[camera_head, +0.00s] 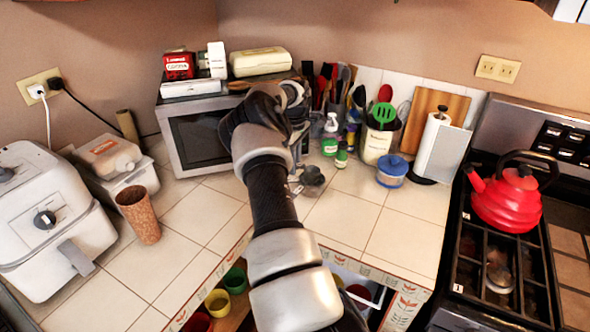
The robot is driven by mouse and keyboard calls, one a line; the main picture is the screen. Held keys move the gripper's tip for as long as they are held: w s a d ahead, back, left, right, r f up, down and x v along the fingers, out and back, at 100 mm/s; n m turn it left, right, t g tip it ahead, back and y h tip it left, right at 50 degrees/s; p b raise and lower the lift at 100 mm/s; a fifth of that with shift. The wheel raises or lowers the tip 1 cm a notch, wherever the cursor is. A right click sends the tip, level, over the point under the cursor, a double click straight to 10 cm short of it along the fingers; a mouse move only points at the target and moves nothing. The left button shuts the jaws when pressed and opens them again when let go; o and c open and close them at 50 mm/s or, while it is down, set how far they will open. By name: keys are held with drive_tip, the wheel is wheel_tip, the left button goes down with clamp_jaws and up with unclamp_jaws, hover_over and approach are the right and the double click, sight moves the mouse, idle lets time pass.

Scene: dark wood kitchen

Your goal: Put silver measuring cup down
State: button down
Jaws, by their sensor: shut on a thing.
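My arm reaches up from the bottom middle and bends down over the counter in front of the microwave. My gripper (296,174) is low over the tiles and mostly hidden behind my own arm. It is shut on a small dark-grey, metallic-looking piece, which I take to be the silver measuring cup (313,175). The cup is close to the counter (345,212); I cannot tell whether it touches the tiles.
A microwave (188,140) stands behind my arm. Bottles and a utensil crock (376,145) stand behind the cup, with a blue-lidded jar (392,172) to the right. A red kettle (506,200) sits on the stove. Tiles to the right and front are clear.

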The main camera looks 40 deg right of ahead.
wheel_tip(320, 180, down, 2)
drive_tip(key=shift+f, duration=0.15)
drive_tip(key=shift+f+b, duration=0.4)
drive_tip(key=shift+f, duration=0.05)
drive_tip(key=shift+f, duration=0.15)
drive_tip(key=c, duration=1.9)
unclamp_jaws()
drive_tip(key=shift+c, duration=0.2)
